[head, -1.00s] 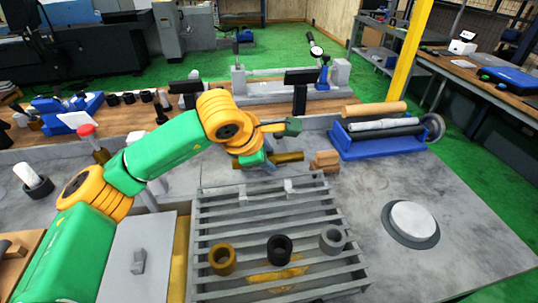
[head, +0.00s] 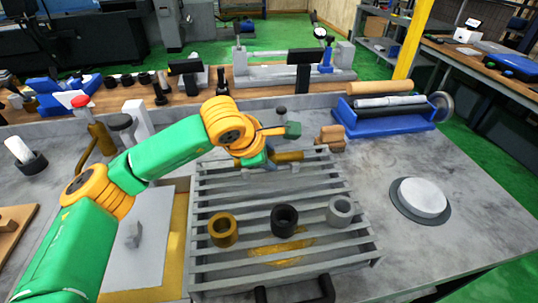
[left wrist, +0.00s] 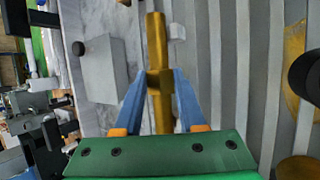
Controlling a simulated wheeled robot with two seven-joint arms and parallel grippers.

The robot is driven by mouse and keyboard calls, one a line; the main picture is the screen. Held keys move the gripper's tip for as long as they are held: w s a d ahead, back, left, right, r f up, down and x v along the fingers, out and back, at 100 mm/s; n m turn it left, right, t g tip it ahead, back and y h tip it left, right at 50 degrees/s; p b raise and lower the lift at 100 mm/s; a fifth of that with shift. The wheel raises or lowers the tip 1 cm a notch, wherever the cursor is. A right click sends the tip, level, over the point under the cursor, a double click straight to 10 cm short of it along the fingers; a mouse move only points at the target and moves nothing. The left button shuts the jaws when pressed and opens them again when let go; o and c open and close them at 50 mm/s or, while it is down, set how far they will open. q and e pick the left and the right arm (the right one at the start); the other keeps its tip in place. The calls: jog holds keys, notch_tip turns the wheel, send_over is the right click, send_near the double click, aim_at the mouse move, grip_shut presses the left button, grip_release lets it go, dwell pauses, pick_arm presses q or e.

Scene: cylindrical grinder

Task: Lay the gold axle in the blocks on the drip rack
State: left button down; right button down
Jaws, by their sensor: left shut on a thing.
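The gold axle (head: 289,156) is held level by my left gripper (head: 270,160), above the far end of the slatted drip rack (head: 200,262). In the left wrist view the blue fingers (left wrist: 158,85) are shut on the axle (left wrist: 156,35) around its thicker collar. A pale block (left wrist: 176,32) shows beside and partly behind the axle there. The arm and gripper hide most of the blocks in the head view. I cannot tell whether the axle touches them. My right gripper is out of view.
A gold ring (head: 222,230), a black ring (head: 284,219) and a grey ring (head: 340,210) stand on the rack's nearer slats. A brown stepped block (head: 330,138) stands by the rack's far right corner. A blue rack with rollers (head: 388,120) is behind. The table right of the slats is mostly clear.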

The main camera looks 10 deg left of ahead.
pick_arm(q)
jog(key=shift+c, duration=2)
grip_release()
jog(key=b+v, duration=0.2)
jog(key=v, duration=0.5)
